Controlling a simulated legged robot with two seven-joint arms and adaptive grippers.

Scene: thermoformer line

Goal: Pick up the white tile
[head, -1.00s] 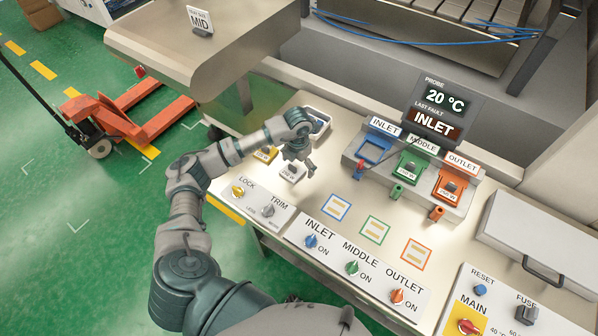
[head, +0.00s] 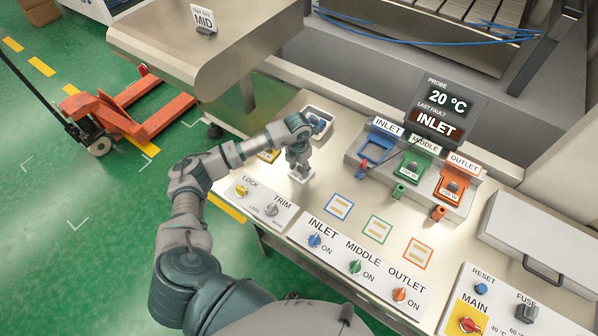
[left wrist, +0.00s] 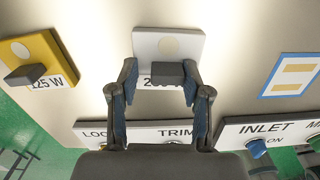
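The white tile (head: 304,177) lies on the bench top above the LOCK and TRIM panel, mostly covered by my left gripper (head: 299,163) in the head view. In the left wrist view the white tile (left wrist: 167,43) shows a pale round spot, a dark raised grip block and a partly hidden wattage label. My left gripper (left wrist: 160,77) is open there, with one finger on each side of the block and a gap visible beside it. I cannot tell whether the fingertips touch the tile. My right gripper is not in view.
A yellow tile (left wrist: 30,55) marked 125 W lies to the left. A small bin (head: 318,122) with blue contents stands behind the gripper. The INLET holder (head: 366,150) and a blue-framed mark (head: 339,206) are to the right. A raised counter (head: 200,60) is at the back left.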

